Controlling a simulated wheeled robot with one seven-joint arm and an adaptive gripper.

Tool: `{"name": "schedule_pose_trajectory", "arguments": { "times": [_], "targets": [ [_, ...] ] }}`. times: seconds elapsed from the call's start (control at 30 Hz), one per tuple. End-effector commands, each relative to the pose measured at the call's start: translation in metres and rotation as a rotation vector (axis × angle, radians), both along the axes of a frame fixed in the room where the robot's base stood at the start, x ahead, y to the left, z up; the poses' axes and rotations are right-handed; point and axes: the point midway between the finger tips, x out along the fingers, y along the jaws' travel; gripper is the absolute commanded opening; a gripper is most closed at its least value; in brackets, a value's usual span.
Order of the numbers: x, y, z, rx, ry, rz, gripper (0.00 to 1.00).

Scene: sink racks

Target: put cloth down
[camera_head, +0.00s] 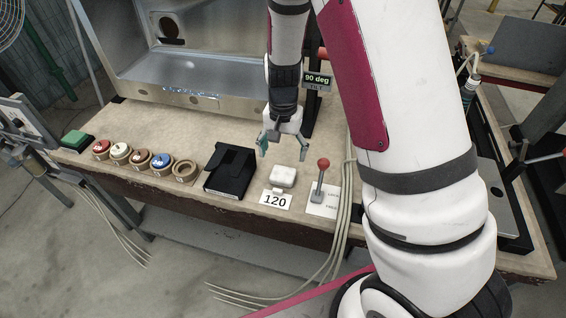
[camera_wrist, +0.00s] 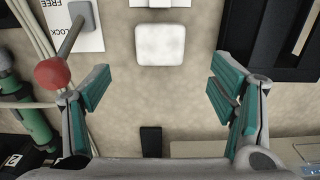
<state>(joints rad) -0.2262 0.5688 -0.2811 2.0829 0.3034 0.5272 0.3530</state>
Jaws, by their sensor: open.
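The cloth looks like a small white square pad with rounded corners (camera_head: 283,176). In the wrist view the cloth (camera_wrist: 160,44) is at the top middle, beyond the fingertips. My gripper (camera_head: 284,152) is open and empty, a little behind and above the cloth in the head view. Its teal-padded fingers are spread wide in the wrist view (camera_wrist: 159,90), with bare bench between them. They are apart from the cloth.
A lever with a red knob (camera_head: 323,164) stands right of the cloth, with cables beyond it. A black holder (camera_head: 231,170) is to the left, then several coloured round pieces in wooden rings and a green block (camera_head: 75,140). A metal sink (camera_head: 130,75) stands behind.

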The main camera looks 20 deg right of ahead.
Motion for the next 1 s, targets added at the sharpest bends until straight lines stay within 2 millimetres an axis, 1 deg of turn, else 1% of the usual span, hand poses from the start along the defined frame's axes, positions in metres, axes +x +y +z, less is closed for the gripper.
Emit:
{"name": "schedule_pose_trajectory", "arguments": {
  "times": [0.03, 0.1, 0.2, 0.37, 0.47, 0.57, 0.6, 0.67, 0.8, 0.87, 1.0],
  "targets": [
    [0.001, 0.001, 0.010, 0.001, -0.004, 0.002, 0.78],
    [0.001, 0.000, 0.020, 0.000, -0.004, 0.003, 0.78],
    [0.001, 0.000, 0.031, 0.000, -0.003, 0.000, 0.78],
    [-0.001, 0.001, 0.043, 0.005, -0.005, 0.006, 0.78],
    [-0.006, 0.002, 0.060, 0.019, -0.019, 0.026, 0.78],
    [-0.017, 0.006, 0.088, 0.043, -0.045, 0.066, 0.78],
    [-0.024, 0.006, 0.100, 0.051, -0.057, 0.086, 0.78],
    [-0.034, 0.008, 0.119, 0.063, -0.076, 0.118, 0.78],
    [-0.060, 0.010, 0.158, 0.080, -0.121, 0.197, 0.78],
    [-0.073, 0.011, 0.173, 0.082, -0.140, 0.230, 0.78],
    [-0.104, 0.011, 0.204, 0.076, -0.186, 0.311, 0.78]
  ]
}}
